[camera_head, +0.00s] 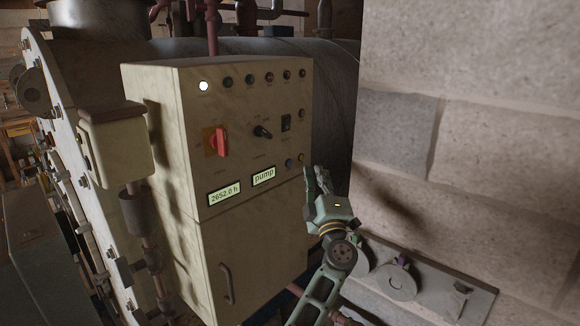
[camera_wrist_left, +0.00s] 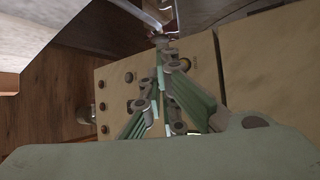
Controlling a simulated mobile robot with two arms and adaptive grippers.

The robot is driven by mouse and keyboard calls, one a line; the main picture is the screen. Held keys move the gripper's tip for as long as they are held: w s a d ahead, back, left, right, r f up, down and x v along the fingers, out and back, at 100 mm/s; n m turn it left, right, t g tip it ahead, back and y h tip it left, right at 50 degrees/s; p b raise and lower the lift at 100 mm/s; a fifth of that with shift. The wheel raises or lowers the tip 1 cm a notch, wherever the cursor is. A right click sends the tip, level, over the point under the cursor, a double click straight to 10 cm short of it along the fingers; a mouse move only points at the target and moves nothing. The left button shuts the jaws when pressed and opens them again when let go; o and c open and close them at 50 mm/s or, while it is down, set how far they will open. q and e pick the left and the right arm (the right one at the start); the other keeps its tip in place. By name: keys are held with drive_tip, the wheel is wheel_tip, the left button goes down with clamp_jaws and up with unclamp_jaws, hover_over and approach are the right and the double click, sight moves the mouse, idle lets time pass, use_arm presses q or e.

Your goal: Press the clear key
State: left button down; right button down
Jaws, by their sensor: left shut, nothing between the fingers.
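A beige control cabinet (camera_head: 240,130) stands in the head view. Its front carries two small lit displays, one reading "2652.0 h" (camera_head: 224,194) and one reading "pump" (camera_head: 263,177). Right of the "pump" display are a small blue button (camera_head: 289,163) and a yellowish button (camera_head: 300,158). Their labels are too small to read, so I cannot tell which is the clear key. My left gripper (camera_head: 318,178) is shut and empty, its fingertips pointing up just right of these buttons. The wrist view shows its closed fingers (camera_wrist_left: 160,50) in front of a beige panel (camera_wrist_left: 110,80). Contact cannot be told.
A red rotary switch (camera_head: 217,141), a black selector knob (camera_head: 263,132) and a row of round lamps or knobs (camera_head: 250,78) share the cabinet front. A stone block wall (camera_head: 470,110) stands close on the right. A plate with round fittings (camera_head: 440,295) lies low at right.

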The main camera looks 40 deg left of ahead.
use_arm(q)
drive_tip(key=shift+w+a, duration=0.1)
drive_tip(key=shift+a, duration=1.65)
drive_tip(key=shift+a, duration=0.15)
drive_tip(key=shift+a, duration=0.3)
drive_tip(key=shift+a, duration=0.4)
idle(0.7)
drive_tip(key=shift+d, duration=0.2)
drive_tip(key=shift+d+p, duration=0.4)
drive_tip(key=shift+d, duration=0.25)
drive_tip(key=shift+d, duration=0.1)
drive_tip(key=shift+s+d+p, duration=0.2)
drive_tip(key=shift+d+p, duration=0.25)
drive_tip(key=shift+d, duration=1.95)
